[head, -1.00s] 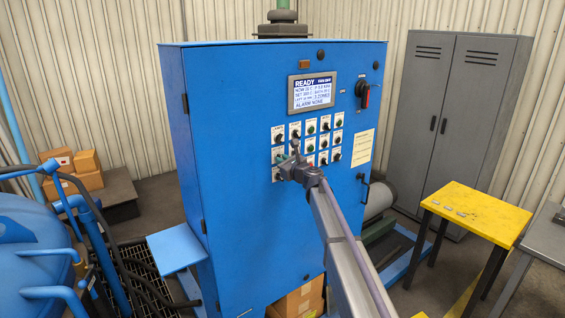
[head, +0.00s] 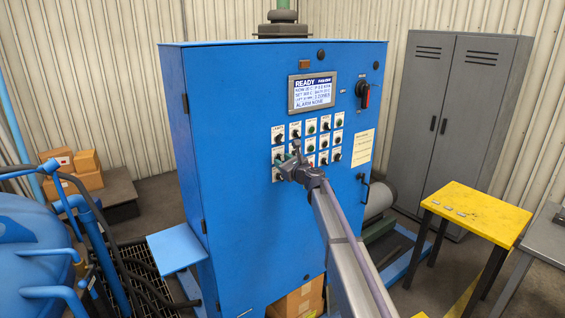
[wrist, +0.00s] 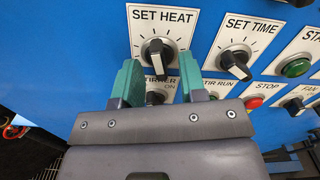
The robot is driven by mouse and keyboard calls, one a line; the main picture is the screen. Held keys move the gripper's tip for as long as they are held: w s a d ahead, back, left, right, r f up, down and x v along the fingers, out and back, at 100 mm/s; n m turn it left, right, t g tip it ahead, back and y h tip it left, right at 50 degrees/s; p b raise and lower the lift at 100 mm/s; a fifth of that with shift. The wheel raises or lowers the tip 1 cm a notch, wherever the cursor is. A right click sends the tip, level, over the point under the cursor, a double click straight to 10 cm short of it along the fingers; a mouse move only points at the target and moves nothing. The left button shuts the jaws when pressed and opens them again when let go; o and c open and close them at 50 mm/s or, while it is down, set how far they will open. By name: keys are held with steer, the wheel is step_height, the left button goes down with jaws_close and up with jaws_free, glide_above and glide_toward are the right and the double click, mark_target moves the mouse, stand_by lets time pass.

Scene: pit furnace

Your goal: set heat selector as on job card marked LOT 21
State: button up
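My gripper (wrist: 160,72) is open, with green fingers apart just below and to either side of this knob. I cannot tell whether they touch it. In the head view my gripper (head: 290,158) is at the left part of the control panel and hides some knobs. A cream sheet (head: 363,148) is on the cabinet front right of the controls. Its text is too small to read, and I see no LOT 21 marking.
The SET TIME knob (wrist: 234,62) is close on the right. A stirrer knob (wrist: 157,96) lies below, partly hidden by my gripper. The blue cabinet (head: 240,220) carries a lit screen (head: 312,92) reading READY. A yellow table (head: 480,212) stands at the right with small pieces on it.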

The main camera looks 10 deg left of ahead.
steer(key=v, duration=1)
steer(key=s+d+f+n+g+h+b, duration=0.1)
steer(key=s+f+n+g, duration=0.4)
steer(key=s+f+n, duration=0.35)
steer(key=s+d+f+n+g+h+b, duration=0.15)
steer(key=s+f+n+g, duration=0.3)
steer(key=s+n, duration=0.6)
steer(key=s+d+f+n+g+h+b, duration=0.1)
steer(key=s+d+f+n+h+b, duration=0.1)
steer(key=s+d+f, duration=0.3)
steer(key=s+d+f+n+g+h+b, duration=0.1)
steer(key=s+d+f+h+b, duration=0.3)
steer(key=s, duration=0.8)
steer(key=s+d+f+n+g+h+b, duration=0.2)
steer(key=s+d+f+h+b, duration=0.1)
steer(key=s+d+f, duration=0.4)
steer(key=s+d+b, duration=0.1)
steer(key=d, duration=0.1)
steer(key=shift+s+d+f+n, duration=0.3)
steer(key=shift+s+d+f, duration=0.05)
steer(key=shift+f, duration=0.05)
